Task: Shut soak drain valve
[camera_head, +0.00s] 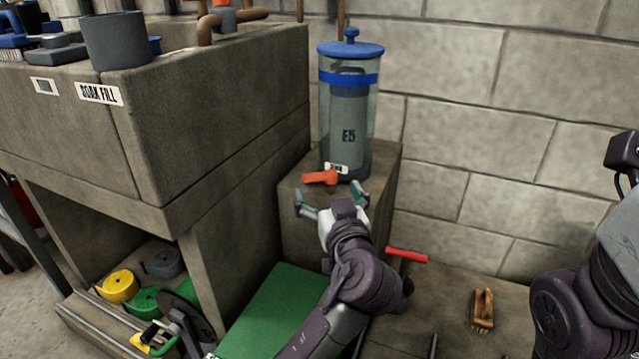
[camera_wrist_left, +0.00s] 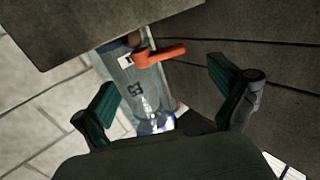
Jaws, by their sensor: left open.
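A clear cylinder marked E5 (camera_head: 349,110) with a blue lid stands on a stone block (camera_head: 385,165) beside the basin. An orange valve handle (camera_head: 320,178) sticks out low at its front, next to a small white label (camera_head: 336,168). In the left wrist view the orange handle (camera_wrist_left: 158,55) shows beyond and between the fingers, with the cylinder (camera_wrist_left: 140,88) behind it. My left gripper (camera_head: 332,201) is open and empty, just in front of and below the handle, apart from it. My right arm shows at the right edge; its gripper is out of view.
A green mat (camera_head: 270,315), a red-handled tool (camera_head: 407,255) and a wooden brush (camera_head: 483,310) lie low. Rolled hoses (camera_head: 118,287) sit under the basin.

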